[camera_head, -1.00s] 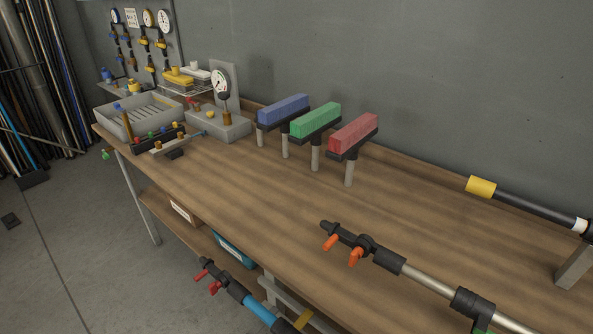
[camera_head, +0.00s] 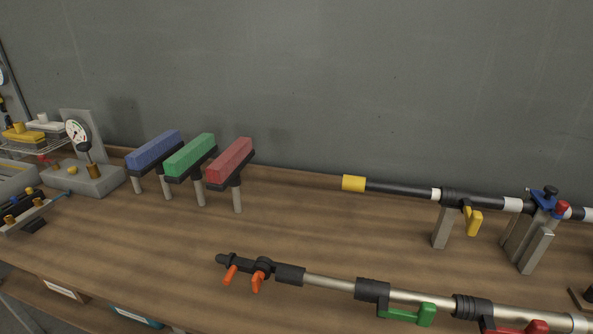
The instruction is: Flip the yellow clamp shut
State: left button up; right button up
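The yellow clamp (camera_head: 474,222) is a small yellow lever on a black collar around a black and white pole at the right. The lever hangs down from the collar, tilted, beside a grey support post (camera_head: 442,228). The pole (camera_head: 395,188) lies level along the back of the bench, with a yellow cap (camera_head: 353,183) at its left end. Neither of my grippers shows in the head view.
A nearer metal pole (camera_head: 330,283) carries orange levers, a green lever (camera_head: 412,314) and a red lever (camera_head: 525,328). Blue, green and red blocks (camera_head: 230,160) stand on posts at the left. A blue-topped bracket (camera_head: 545,205) stands right of the yellow clamp. The middle bench (camera_head: 300,225) is clear.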

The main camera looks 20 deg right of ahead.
aim_at(473, 219)
jog(key=z, duration=1.8)
